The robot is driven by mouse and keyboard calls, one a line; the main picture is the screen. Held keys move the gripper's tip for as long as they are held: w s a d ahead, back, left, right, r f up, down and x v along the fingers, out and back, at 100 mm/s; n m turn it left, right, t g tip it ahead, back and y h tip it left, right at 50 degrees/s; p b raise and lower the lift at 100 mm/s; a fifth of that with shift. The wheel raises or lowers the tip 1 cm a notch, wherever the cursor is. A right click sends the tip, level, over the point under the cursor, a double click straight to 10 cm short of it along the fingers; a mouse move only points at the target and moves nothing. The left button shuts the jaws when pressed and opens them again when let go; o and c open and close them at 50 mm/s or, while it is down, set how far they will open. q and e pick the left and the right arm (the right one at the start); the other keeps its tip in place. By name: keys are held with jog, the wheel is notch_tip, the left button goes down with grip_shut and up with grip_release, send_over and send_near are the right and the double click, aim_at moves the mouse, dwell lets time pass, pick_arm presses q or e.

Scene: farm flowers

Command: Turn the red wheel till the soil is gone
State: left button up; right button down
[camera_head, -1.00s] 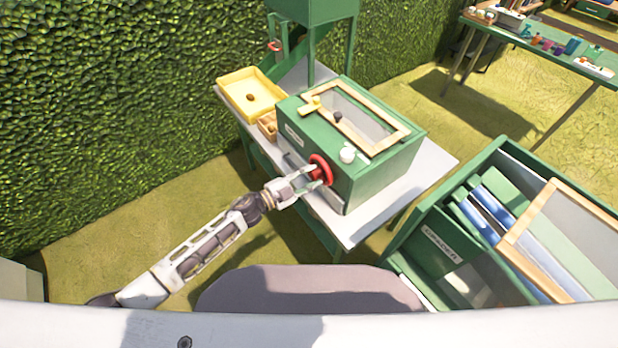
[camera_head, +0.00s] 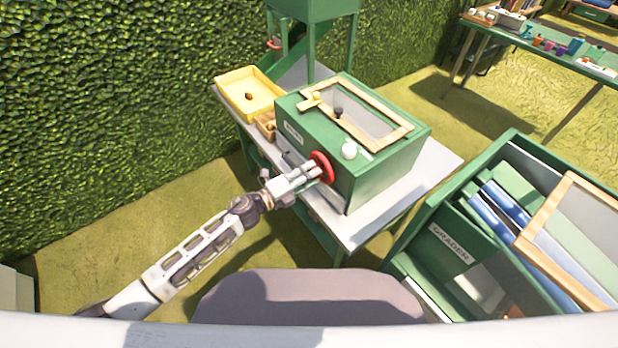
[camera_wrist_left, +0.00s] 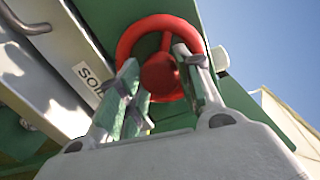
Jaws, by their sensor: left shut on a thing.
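The red wheel (camera_head: 323,168) is on the front of a green box (camera_head: 385,172) with a wood-framed clear window (camera_head: 362,118) in its lid. My left gripper (camera_head: 314,172) reaches it from the lower left and is shut on the wheel. In the left wrist view the wheel (camera_wrist_left: 163,62) shows a hub and spoke, with my left gripper's fingers (camera_wrist_left: 165,85) on either side of the hub. A label (camera_wrist_left: 88,84) starting "SO" is beside it. I cannot make out soil through the window. My right gripper is out of view.
The box stands on a pale table (camera_head: 425,172). A yellow tray (camera_head: 249,93) and a small wooden box (camera_head: 266,124) are to its left. A green cabinet (camera_head: 440,225) with panels stands close at right. A hedge (camera_head: 110,120) borders the left; grass lies between.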

pick_arm(q)
jog(key=shift+f+m+b, duration=0.1)
jog(key=shift+m+b, duration=1.15)
jog(key=shift+m, duration=1.05)
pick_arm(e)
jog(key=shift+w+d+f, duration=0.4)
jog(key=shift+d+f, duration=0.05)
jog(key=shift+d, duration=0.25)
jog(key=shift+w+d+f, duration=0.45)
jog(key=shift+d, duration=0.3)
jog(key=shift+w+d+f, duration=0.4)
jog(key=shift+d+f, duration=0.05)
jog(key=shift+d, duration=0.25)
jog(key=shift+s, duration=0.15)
pick_arm(q)
jog(key=o, duration=1.1)
jog(key=shift+c, duration=0.2)
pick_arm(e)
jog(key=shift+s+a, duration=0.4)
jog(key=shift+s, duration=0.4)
